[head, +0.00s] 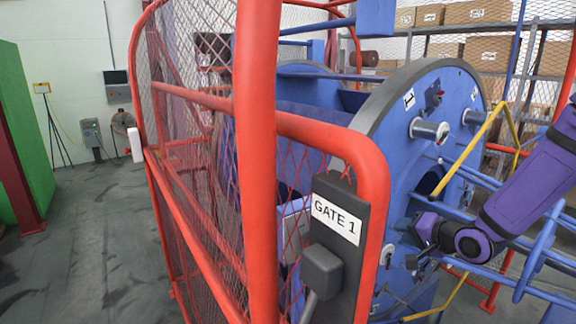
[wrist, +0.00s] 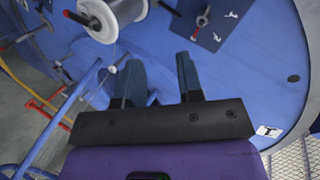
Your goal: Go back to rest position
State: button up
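My gripper (head: 424,232) is at the right in the head view, reaching in front of the blue strander disc (head: 400,150). In the wrist view its two dark fingers (wrist: 158,75) stand apart with only the blue disc face behind them. It looks open and empty. A spool (wrist: 108,18) with a red-tipped pin and a thin wire is at the upper left of the wrist view, beside the fingers and apart from them. A dark blue plate (wrist: 208,22) with a hook-like tool on it is above the right finger.
The red mesh gate (head: 260,150) with its GATE 1 sign (head: 336,218) stands between camera and machine. Yellow bars (head: 470,150) and blue rods (head: 545,240) are close to my arm. Shelves of boxes (head: 478,12) stand behind. The floor (head: 85,240) at left is clear.

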jog(key=s+d+r+n+g+h, duration=0.35)
jog(key=s+r+h, duration=0.45)
jog(key=s+r, duration=0.4)
jog(key=s+a+r+n+g+y, duration=0.1)
jog(key=s+r, duration=0.3)
jog(key=s, duration=0.5)
jog(key=s+a+r+n+g, duration=0.1)
jog(key=s+r, duration=0.3)
jog(key=s, duration=0.5)
jog(key=shift+a+r+n+g+y, duration=0.4)
jog(key=shift+a+n, duration=0.25)
jog(key=shift+n, duration=0.2)
